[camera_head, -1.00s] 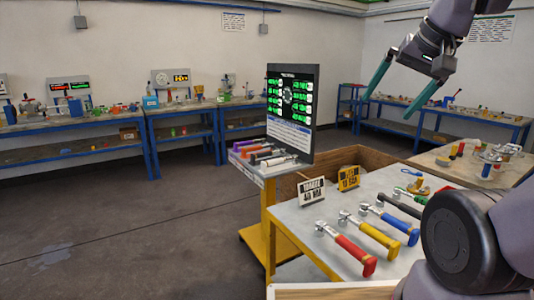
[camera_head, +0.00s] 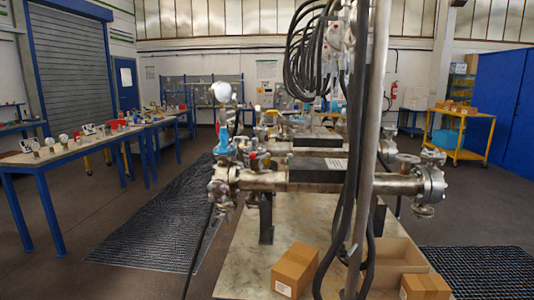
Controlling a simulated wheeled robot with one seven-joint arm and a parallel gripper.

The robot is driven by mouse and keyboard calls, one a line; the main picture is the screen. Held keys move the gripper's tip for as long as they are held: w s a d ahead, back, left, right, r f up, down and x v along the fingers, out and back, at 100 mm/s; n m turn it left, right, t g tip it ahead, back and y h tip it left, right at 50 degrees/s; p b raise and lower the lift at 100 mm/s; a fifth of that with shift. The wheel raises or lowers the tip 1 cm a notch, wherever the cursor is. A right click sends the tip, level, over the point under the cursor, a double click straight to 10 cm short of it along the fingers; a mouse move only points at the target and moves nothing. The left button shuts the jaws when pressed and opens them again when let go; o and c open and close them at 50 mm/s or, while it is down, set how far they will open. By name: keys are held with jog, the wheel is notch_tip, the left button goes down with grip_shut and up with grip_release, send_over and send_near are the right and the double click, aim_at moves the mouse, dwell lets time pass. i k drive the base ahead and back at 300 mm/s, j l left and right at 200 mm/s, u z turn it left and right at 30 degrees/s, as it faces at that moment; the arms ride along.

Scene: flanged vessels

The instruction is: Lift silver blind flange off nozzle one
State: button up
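A horizontal silver flanged vessel (camera_head: 385,185) lies across the work table (camera_head: 235,270) in front of me. A round bolted flange (camera_head: 433,183) closes its right end, and a short flanged nozzle (camera_head: 408,160) stands up near that end. Its left end (camera_head: 222,185) carries bolted fittings, a blue valve (camera_head: 225,140) and a white round gauge (camera_head: 222,92). No nozzle number is readable, so I cannot tell which flange is the silver blind one on nozzle one. My gripper is not in view.
A vertical pole (camera_head: 372,130) with hanging black cables (camera_head: 340,170) stands before the vessel. Cardboard boxes (camera_head: 294,270) sit on the table's front. Blue benches (camera_head: 60,165) line the left; a yellow cart (camera_head: 460,135) stands right. Floor beside the grating (camera_head: 165,230) is open.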

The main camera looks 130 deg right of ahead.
aim_at(255, 140)
jog(key=z, duration=4.6)
jog(key=i, duration=0.55)
jog(key=i+l+u, duration=0.1)
jog(key=i, duration=0.45)
